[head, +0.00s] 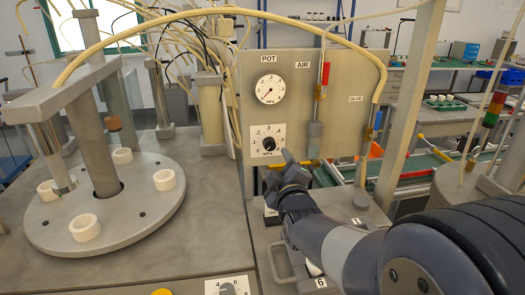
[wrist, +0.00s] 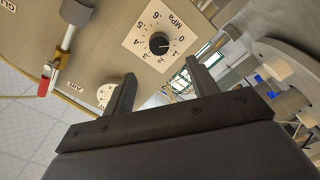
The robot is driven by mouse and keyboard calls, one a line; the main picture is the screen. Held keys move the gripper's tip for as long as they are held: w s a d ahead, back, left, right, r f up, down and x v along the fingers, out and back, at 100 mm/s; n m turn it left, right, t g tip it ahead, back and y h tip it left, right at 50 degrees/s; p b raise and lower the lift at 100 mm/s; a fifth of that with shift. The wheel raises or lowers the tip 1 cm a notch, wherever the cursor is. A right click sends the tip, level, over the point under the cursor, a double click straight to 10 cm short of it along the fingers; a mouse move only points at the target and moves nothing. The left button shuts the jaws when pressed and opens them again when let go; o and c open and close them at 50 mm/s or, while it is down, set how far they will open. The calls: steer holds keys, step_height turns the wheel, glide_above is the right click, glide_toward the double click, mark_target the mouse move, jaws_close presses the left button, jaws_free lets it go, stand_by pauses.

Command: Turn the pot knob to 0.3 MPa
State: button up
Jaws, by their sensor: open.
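The pot knob (head: 269,143) is a small black round knob on a white scale plate, on the upright beige panel below the POT gauge (head: 270,89). In the wrist view the knob (wrist: 158,43) sits on its plate (wrist: 137,43), with numbers up to .6 and MPa around it. A small pale mark shows on its side near the low numbers; its exact setting is hard to read. My gripper (wrist: 160,68) is open and empty, its fingers apart on either side of the knob in the picture, short of it. In the head view my gripper (head: 287,158) is just lower right of the knob.
A red-handled valve (head: 324,80) on a pipe labelled AIR is right of the knob, and a GLUE line (head: 377,118) further right. A round turntable (head: 105,210) with white rings stands at left. Hoses arch over the panel. The space before the knob looks clear.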

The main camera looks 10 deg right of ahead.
mark_target(270, 147)
steer(key=w+p, duration=0.1)
steer(key=w, duration=0.9)
steer(key=shift+w+d+p, duration=0.1)
steer(key=shift+w+p, duration=0.05)
steer(key=shift+p, duration=0.2)
steer(key=shift+c, duration=0.3)
steer(key=c, duration=0.9)
